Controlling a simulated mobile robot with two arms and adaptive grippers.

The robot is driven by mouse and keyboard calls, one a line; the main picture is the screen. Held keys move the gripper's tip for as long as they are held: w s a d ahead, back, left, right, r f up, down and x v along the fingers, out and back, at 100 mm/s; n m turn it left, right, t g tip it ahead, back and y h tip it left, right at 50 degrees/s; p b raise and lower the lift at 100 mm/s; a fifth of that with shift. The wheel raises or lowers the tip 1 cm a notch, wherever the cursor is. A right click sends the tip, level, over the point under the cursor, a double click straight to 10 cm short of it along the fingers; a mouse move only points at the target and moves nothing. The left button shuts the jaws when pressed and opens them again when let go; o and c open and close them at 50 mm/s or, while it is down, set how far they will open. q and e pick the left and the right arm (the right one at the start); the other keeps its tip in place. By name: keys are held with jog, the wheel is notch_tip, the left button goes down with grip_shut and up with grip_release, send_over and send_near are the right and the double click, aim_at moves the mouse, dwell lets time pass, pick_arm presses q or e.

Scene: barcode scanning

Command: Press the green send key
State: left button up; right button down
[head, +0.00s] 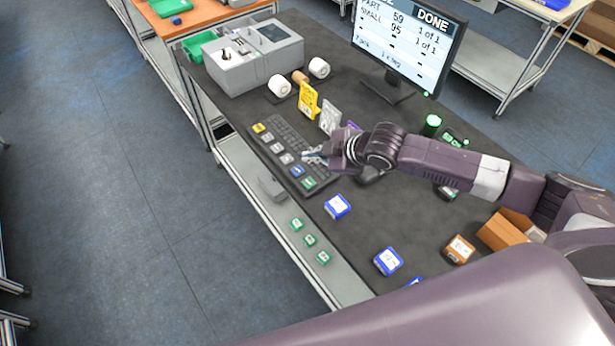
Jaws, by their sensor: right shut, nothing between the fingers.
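The green send key (308,182) is at the near end of the dark keyboard (279,147), beside a blue key (297,171). It is uncovered. My right gripper (308,155) is shut and empty, pointing left over the right side of the keyboard, further back than the green key. I cannot tell whether its fingertips touch the keyboard. My left gripper is not in view. The monitor (405,45) shows "DONE" and two lines, each ending in "1 of 1".
A yellow stand (308,100) and a white stand (330,117) stand behind the keyboard, near my right gripper. A grey machine (245,62) is at the far left. Blue boxes (338,206) (388,261) and an open cardboard box (505,230) lie nearer. Small green boxes (310,240) sit on the lower ledge.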

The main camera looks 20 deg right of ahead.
jog(key=b, duration=0.6)
send_over(310, 184)
notch_tip(310, 184, down, 7)
jog(key=shift+r, duration=0.15)
notch_tip(310, 184, down, 2)
jog(key=shift+d+f+b, duration=0.1)
jog(key=shift+b, duration=0.6)
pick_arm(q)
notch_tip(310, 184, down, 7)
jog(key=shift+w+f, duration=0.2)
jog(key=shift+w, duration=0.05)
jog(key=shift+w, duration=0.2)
pick_arm(e)
jog(key=shift+f, duration=0.1)
jog(key=shift+f, duration=0.3)
